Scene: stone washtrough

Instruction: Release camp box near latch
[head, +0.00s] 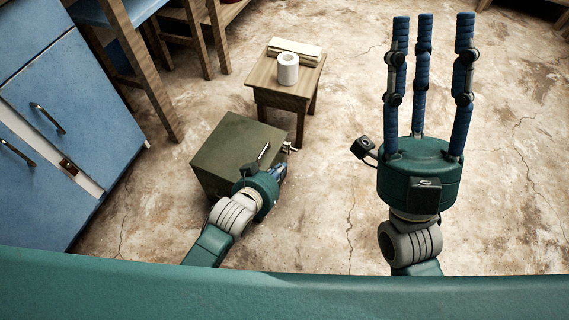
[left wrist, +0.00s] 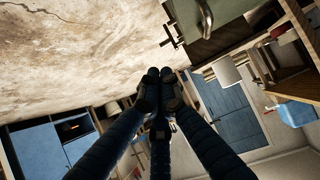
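The camp box (head: 228,142) is a dark olive-green case on the floor, left of centre in the head view. A small metal latch (head: 290,148) sticks out at its right side. In the left wrist view the box (left wrist: 205,18) is at the upper right, with the latch (left wrist: 172,38) on its left. My left gripper (head: 280,171) is at the box's near right side, its fingers mostly hidden by its palm. In the left wrist view its fingertips (left wrist: 160,76) are together with nothing seen between them, apart from the latch. My right gripper (head: 426,48) is open and empty, fingers upright.
A small wooden stool (head: 283,98) stands behind the box, bearing a white mug (head: 288,68) and a pale folded stack (head: 294,47). Blue cabinets (head: 75,115) and a wooden-legged blue table (head: 140,12) are on the left. The floor (head: 335,190) right of the box is clear.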

